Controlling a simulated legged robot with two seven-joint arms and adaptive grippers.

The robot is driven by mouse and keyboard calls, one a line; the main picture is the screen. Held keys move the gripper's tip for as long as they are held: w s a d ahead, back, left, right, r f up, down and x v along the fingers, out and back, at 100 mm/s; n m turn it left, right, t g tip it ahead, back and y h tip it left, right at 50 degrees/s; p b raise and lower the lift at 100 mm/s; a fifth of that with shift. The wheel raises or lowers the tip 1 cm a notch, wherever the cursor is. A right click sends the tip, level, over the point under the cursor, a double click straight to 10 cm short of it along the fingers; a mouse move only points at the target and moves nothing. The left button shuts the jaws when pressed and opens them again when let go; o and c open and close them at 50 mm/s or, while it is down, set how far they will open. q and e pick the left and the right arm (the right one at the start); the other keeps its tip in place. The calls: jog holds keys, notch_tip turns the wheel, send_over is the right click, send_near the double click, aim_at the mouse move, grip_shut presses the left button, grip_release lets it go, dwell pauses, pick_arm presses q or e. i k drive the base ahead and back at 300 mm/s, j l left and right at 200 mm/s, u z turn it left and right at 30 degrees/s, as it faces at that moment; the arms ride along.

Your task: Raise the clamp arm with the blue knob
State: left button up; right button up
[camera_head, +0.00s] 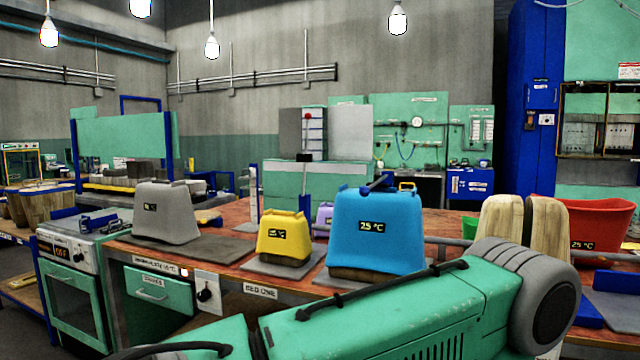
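I cannot make out a clamp arm with a blue knob in this view. A blue cover (375,235) reading 25 °C stands on the red-brown workbench, with a small dark blue and black piece (378,184) at its top. A smaller yellow cover (283,238) and a grey cover (165,213) stand to its left. A purple one (322,219) shows partly behind. Neither of my grippers is in view. A green arm link of mine with a dark grey joint crosses the lower middle and hides the bench front there.
A red bin (580,222) and two pale wooden blocks (522,222) stand at the right. A green oven (72,285) stands at the left end of the bench (240,259). A stand with a red ball (308,117) rises behind.

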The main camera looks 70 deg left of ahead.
aim_at(364, 191)
jog(key=u, duration=1.85)
